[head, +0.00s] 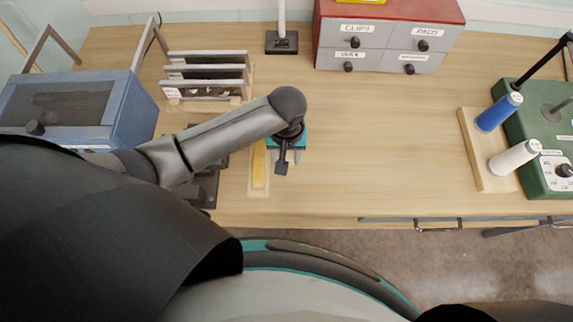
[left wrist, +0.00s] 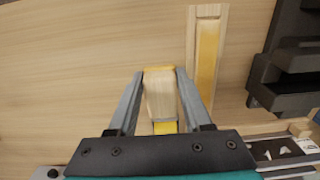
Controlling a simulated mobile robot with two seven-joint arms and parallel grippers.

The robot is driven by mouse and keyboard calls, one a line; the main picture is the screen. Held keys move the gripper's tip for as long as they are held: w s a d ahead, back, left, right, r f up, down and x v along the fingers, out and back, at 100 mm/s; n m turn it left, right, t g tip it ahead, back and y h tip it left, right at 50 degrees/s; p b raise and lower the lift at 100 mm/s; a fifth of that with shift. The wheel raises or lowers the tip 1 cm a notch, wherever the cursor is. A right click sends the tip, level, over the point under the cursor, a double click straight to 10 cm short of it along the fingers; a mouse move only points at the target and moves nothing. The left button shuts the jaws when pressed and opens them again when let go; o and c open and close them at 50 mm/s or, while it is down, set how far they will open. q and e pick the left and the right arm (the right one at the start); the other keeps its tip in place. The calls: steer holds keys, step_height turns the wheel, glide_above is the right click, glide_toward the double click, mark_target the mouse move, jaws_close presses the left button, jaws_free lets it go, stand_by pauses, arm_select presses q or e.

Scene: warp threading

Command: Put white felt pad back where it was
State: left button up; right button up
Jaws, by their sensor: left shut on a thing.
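My left gripper (head: 287,157) is over the table, right of a wooden strip with a yellow inlay (head: 258,168). In the left wrist view (left wrist: 157,100) its two fingers are shut on a pale wood-coloured block (left wrist: 162,97) with yellow at both ends. I cannot tell whether it touches the table. The block is hidden under the arm in the head view. I make out no white felt pad for certain in either view. A red and grey drawer cabinet (head: 385,52) stands at the back; one drawer is labelled PADS (head: 424,38). Its drawers look shut. My right gripper is not in view.
A blue box (head: 75,105) and a rack with upright grey frames (head: 207,75) are at the left. A wooden holder with blue (head: 499,112) and white (head: 515,157) spools stands beside a green machine (head: 548,130) at the right. The table's middle is clear.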

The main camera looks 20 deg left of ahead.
mark_target(287, 157)
arm_select(q)
steer(key=shift+f+b, duration=0.55)
steer(key=shift+f, duration=2.15)
steer(key=shift+f, duration=0.1)
steer(key=o, duration=1.2)
step_height(287, 157, up, 12)
steer(key=p, duration=0.2)
steer(key=shift+p, duration=0.3)
